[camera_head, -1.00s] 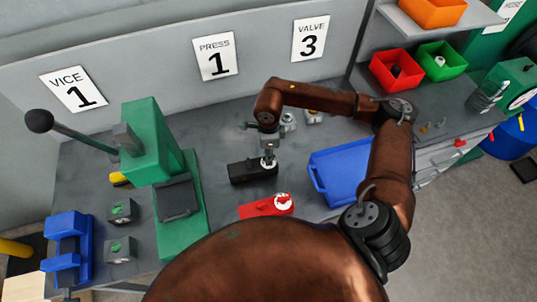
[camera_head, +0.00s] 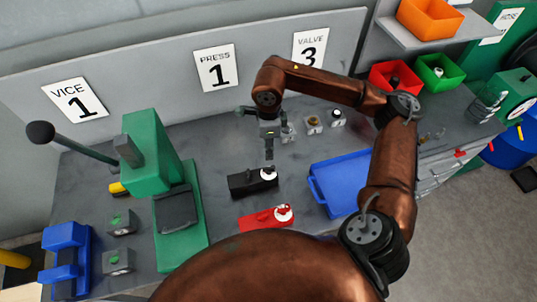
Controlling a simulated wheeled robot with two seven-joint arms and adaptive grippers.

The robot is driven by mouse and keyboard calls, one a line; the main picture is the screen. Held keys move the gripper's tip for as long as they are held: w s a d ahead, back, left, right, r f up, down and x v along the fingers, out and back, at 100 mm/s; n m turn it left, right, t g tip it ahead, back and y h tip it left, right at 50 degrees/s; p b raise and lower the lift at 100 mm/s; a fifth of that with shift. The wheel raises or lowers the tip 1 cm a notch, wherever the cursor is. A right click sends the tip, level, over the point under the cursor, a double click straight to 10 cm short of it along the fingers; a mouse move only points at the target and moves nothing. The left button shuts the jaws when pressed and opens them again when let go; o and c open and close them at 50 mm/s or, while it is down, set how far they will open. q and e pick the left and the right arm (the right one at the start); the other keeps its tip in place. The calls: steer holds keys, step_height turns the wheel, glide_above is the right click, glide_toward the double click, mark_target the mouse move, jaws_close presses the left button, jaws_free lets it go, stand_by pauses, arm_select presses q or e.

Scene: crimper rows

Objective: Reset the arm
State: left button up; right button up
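My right arm comes in from the right, and its gripper (camera_head: 269,150) points down over the bench, above and behind a black block (camera_head: 250,183). The fingers overlap in this view, so I cannot tell whether they are open or shut. Nothing is visibly held. The black block has a round white-topped part (camera_head: 268,173) at its right end, apart from the gripper. A red block (camera_head: 262,219) with a white and red round part (camera_head: 283,212) lies in front of it. My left gripper is not in view.
A blue tray (camera_head: 316,190) lies right of the blocks, partly under my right arm. A green press (camera_head: 150,160) and a blue vice (camera_head: 66,255) stand at the left. Several small parts (camera_head: 313,124) sit behind the tray. Red (camera_head: 377,75) and green (camera_head: 453,66) bins stand at the back right.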

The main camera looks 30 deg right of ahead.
steer(key=shift+r, duration=0.3)
steer(key=shift+r, duration=0.1)
